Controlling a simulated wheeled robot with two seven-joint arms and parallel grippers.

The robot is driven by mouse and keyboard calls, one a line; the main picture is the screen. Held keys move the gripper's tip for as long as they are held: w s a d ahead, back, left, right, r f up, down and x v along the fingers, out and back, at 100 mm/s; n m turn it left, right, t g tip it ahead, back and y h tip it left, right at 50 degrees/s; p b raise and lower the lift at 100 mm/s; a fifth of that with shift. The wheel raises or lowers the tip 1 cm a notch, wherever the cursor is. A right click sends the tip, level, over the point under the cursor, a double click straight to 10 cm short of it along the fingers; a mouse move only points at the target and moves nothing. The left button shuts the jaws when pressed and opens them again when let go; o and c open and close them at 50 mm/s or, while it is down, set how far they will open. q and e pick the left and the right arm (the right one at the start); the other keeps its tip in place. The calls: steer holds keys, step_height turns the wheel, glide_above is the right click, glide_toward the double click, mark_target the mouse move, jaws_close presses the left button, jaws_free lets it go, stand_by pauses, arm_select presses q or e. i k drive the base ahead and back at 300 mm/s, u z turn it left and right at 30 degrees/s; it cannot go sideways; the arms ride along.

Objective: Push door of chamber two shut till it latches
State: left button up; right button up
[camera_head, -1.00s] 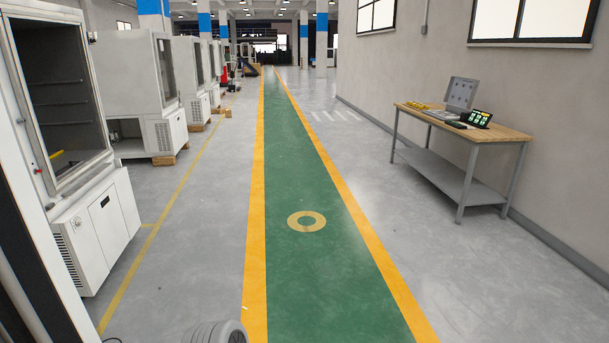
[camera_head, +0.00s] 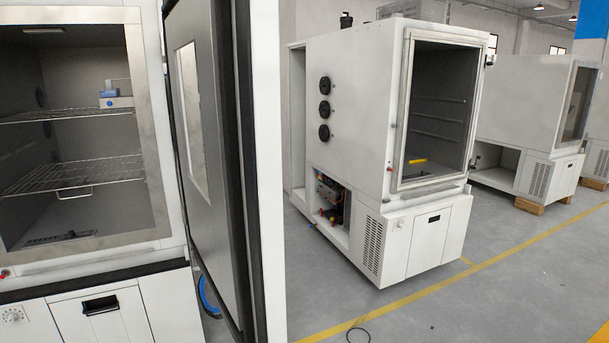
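A white test chamber (camera_head: 25,280) stands close at the left, its cavity open to view with wire shelves inside. A blue and white device (camera_head: 116,98) sits on the upper shelf. The chamber's door (camera_head: 200,215) stands wide open at the chamber's right side, seen nearly edge-on, with a window, a dark seal and a white outer edge. I cannot read a number on this chamber. Its latch is not clearly visible. Neither gripper shows in the head view.
A second white chamber (camera_head: 350,125) stands behind and to the right of the door, with an open front and side ports. Another chamber (camera_head: 520,105) is farther right. A black cable (camera_head: 355,330) lies on the floor. Grey floor (camera_head: 490,290) is free at the lower right, past a yellow line.

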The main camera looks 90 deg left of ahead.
mark_target(223, 60)
steer(key=u, duration=3.75)
steer(key=k, duration=0.65)
steer(key=z, duration=0.7)
steer(key=i, duration=0.55)
steer(key=z, duration=0.55)
steer(key=i, duration=0.75)
steer(key=u, duration=0.5)
